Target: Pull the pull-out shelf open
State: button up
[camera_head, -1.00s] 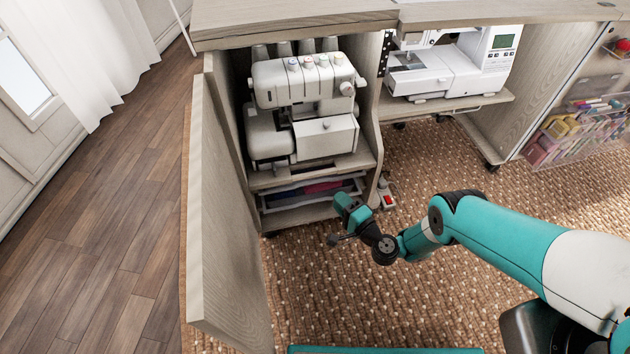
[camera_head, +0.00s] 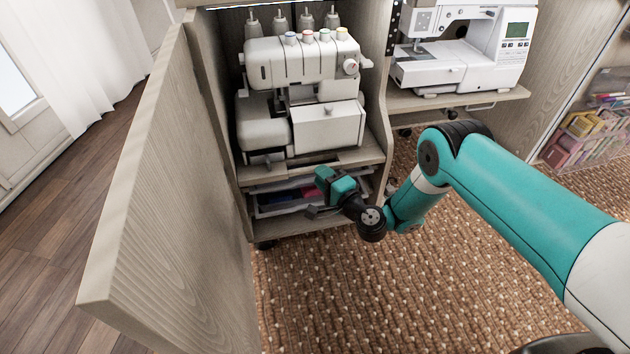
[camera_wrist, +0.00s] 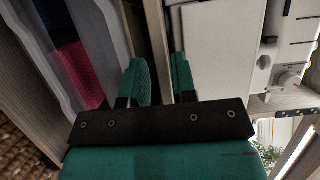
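The pull-out shelf (camera_head: 350,158) is a wooden board low in the left cabinet bay, with a white serger (camera_head: 305,95) standing on it. It appears pushed in. My gripper (camera_head: 320,187) is at the shelf's front, just below its edge in the head view. In the wrist view my gripper (camera_wrist: 160,78) shows two teal fingers apart, with a wooden edge (camera_wrist: 155,35) running between them. This edge looks like the shelf front. I cannot tell whether either finger touches it.
A white tray (camera_head: 265,208) with blue and pink cloth sits below the shelf. The open cabinet door (camera_head: 170,200) stands close on the left. A sewing machine (camera_head: 465,60) is on a platform to the right. The woven rug (camera_head: 400,300) in front is clear.

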jog(key=shift+b+x, duration=1.5)
jog(key=shift+x, duration=0.35)
grip_shut()
